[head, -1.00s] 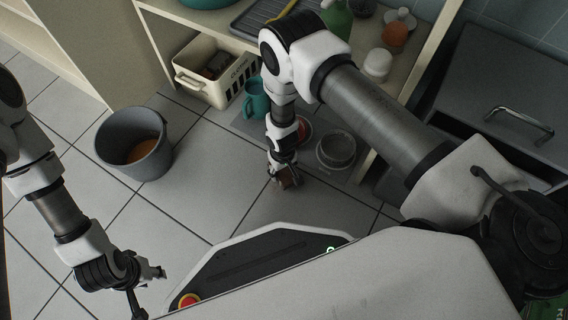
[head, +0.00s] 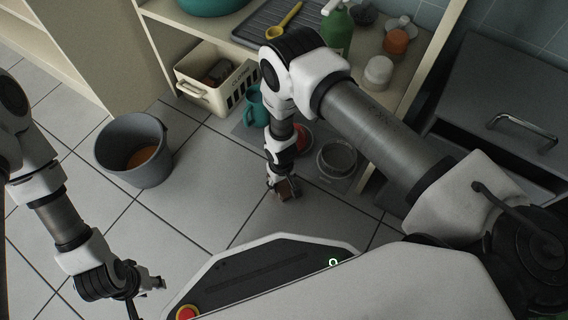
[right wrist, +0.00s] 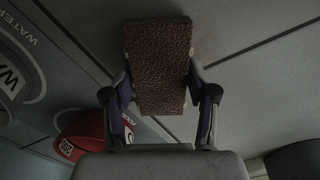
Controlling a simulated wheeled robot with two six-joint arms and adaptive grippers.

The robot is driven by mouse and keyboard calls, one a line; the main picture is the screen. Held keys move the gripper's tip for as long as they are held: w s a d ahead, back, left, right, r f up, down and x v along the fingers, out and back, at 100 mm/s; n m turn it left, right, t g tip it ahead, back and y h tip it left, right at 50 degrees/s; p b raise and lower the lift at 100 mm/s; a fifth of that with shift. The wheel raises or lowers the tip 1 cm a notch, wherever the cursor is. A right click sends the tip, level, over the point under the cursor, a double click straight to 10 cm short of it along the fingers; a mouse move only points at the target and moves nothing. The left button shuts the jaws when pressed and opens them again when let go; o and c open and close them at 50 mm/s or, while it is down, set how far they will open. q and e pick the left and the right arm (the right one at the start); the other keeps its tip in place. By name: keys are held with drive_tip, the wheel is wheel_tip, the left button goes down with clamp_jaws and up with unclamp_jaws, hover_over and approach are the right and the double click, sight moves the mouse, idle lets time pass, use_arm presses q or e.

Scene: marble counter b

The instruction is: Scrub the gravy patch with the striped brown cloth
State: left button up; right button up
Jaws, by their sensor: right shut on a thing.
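My right gripper (head: 281,183) is shut on a brown cloth (head: 288,189), low over the floor tiles. In the right wrist view the cloth (right wrist: 158,65) is a flat, mottled brown rectangle between the two fingers; I cannot make out stripes. Whether it touches the floor is hard to tell.
A grey bucket (head: 134,126) with orange-brown contents stands left. A mat with a grey bowl (head: 337,157) and a red bowl (head: 301,138) lies just right of my right gripper. A cream basket (head: 209,92) and a teal mug (head: 254,106) stand behind. Tiles between bucket and gripper are clear.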

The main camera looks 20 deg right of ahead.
drive_tip(key=r+p, duration=0.2)
drive_tip(key=shift+w+d+r, duration=0.2)
drive_tip(key=shift+d+r, duration=0.15)
drive_tip(key=shift+r, duration=0.05)
wheel_tip(320, 180, up, 5)
drive_tip(key=p, duration=0.5)
idle(0.4)
